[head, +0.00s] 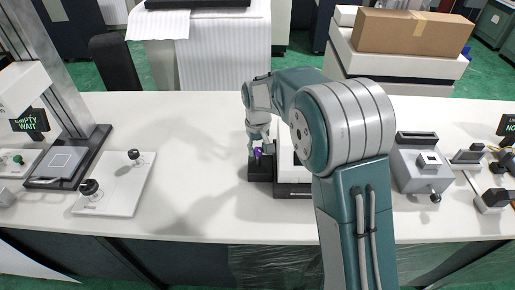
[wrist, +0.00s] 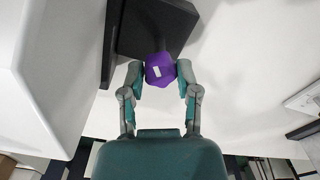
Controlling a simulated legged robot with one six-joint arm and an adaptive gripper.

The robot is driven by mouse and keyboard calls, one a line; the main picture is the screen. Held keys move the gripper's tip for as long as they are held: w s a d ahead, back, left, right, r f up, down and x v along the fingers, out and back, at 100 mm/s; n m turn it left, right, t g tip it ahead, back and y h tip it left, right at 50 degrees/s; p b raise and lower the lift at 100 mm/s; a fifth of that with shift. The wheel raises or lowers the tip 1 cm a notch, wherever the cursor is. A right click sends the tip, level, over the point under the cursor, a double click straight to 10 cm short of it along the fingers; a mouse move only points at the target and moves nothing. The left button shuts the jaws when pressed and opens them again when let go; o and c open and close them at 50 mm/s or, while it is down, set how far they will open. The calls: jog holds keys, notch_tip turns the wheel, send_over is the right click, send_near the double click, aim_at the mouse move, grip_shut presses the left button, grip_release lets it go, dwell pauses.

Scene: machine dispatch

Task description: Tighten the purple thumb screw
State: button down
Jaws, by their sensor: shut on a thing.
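The purple thumb screw (wrist: 160,69) is a faceted knob with a small white mark, at the centre of the wrist view. It sits at the edge of a dark block (wrist: 165,20). My gripper (wrist: 160,75) has its two fingers on opposite sides of the knob and is shut on it. In the head view the purple thumb screw (head: 258,152) shows as a small spot below my gripper (head: 258,143), at the dark block (head: 261,171). My fingers partly hide it there.
A white device on a dark base (head: 293,190) stands right beside the block, partly behind my arm. A grey fixture (head: 420,170) stands further right. A white plate with two black knobs (head: 115,190) lies at left. The table between is clear.

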jog(key=m, duration=1.3)
jog(key=shift+m, duration=0.4)
jog(key=m, duration=1.3)
jog(key=shift+c, duration=1.7)
grip_release()
